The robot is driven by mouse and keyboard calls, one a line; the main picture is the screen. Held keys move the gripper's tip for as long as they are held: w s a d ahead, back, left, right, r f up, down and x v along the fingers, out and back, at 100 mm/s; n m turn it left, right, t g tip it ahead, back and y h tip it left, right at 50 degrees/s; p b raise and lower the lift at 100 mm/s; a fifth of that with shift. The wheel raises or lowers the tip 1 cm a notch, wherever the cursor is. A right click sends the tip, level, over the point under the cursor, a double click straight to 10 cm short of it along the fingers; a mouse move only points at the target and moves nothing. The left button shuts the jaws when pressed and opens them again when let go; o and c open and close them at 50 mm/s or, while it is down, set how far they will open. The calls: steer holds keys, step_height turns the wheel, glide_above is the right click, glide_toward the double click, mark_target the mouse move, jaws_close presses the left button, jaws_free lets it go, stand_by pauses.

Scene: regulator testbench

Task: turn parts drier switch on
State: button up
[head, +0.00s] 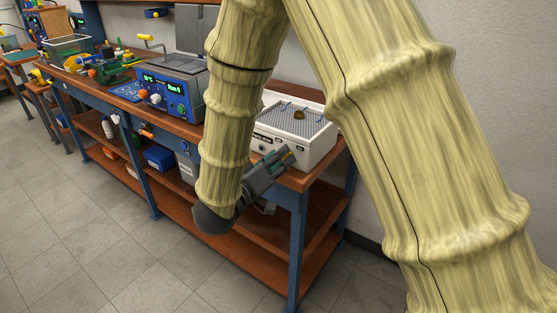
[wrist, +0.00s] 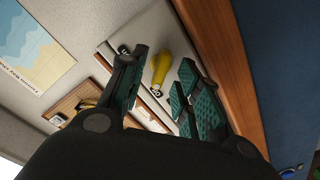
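The parts drier appears to be the white box (head: 322,143) with a dark mesh top, at the right end of the workbench in the head view. Its pale front panel fills the middle of the wrist view (wrist: 175,25). A yellow switch handle (wrist: 160,68) stands on this panel, beside a small dark-and-white mark. My gripper (head: 280,162) is at the drier's front. In the wrist view, my gripper (wrist: 164,62) is open, with the yellow handle between its green-padded fingers. Gaps show on both sides, so the fingers do not appear closed on it. In the head view the handle is mostly hidden by my fingers.
A brown object (head: 299,115) sits on the drier's mesh. The bench's wooden edge (wrist: 228,45) runs close to my right finger in the wrist view. A blue control unit (head: 172,95) stands left of my arm. The floor before the bench (head: 110,240) is clear.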

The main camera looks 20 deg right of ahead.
steer(key=shift+c, duration=0.2)
jaws_close()
steer(key=shift+m, duration=0.4)
steer(key=m+b, duration=0.2)
steer(key=m, duration=0.4)
steer(key=m+b, duration=0.1)
steer(key=m, duration=0.4)
steer(key=shift+s+d+f+m+b, duration=0.1)
steer(key=shift+d+m+b, duration=0.05)
steer(key=shift+m+b, duration=1.35)
steer(key=shift+m, duration=0.6)
